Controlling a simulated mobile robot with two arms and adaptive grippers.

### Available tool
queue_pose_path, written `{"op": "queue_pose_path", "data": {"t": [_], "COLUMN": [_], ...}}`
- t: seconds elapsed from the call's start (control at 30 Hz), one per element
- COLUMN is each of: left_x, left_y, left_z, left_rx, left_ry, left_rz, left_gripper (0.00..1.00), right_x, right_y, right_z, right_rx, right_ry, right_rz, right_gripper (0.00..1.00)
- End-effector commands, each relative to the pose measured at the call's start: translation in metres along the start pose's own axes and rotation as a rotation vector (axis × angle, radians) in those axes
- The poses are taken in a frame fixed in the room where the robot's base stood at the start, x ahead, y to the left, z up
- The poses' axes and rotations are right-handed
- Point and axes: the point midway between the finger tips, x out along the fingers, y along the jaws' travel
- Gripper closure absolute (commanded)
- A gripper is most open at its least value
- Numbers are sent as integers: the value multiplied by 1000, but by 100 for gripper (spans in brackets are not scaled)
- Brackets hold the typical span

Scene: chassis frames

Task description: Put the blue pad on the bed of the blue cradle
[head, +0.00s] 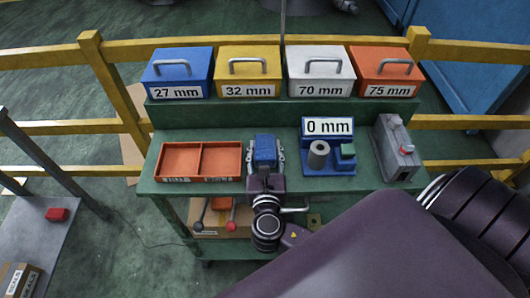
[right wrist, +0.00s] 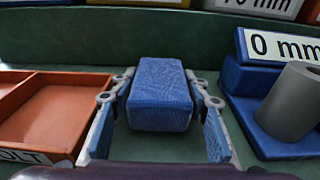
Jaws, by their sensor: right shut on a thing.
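The blue pad (head: 265,155), a block with a textured blue face, is between the fingers of my right gripper (head: 266,148), which is shut on it. In the right wrist view the pad (right wrist: 160,95) lies between the two grey fingers with blue inner plates. Whether it touches the bench top is hard to tell. The blue cradle (head: 330,170) stands to the right of the gripper, under a "0 mm" sign (head: 328,126). My left gripper is not in view.
An orange two-part tray (head: 199,144) sits left of the gripper. A grey box with a red knob (head: 396,150) stands right of the cradle. Several labelled, handled boxes line the raised back shelf (head: 280,115). Some green bench top is bare around the gripper.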

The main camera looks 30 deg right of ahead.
Motion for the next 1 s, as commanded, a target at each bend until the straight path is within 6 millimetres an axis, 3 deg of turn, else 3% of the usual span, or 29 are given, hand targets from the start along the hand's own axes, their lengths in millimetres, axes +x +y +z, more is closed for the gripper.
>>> {"op": "queue_pose_path", "data": {"t": [0.1,0.47,0.5,0.63,1.0], "left_x": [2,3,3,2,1], "left_y": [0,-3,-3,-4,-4], "left_z": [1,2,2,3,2], "left_rx": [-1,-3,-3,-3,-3], "left_ry": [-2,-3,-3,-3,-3], "left_rz": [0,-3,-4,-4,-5], "left_gripper": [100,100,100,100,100], "right_x": [2,2,2,2,0], "right_y": [0,0,0,0,0], "right_z": [-12,-16,-16,-16,-12], "right_rx": [-1,1,1,1,1], "right_ry": [-1,-1,0,-1,0], "right_rz": [1,0,0,0,1], "right_gripper": [81,81,56,42,40]}}
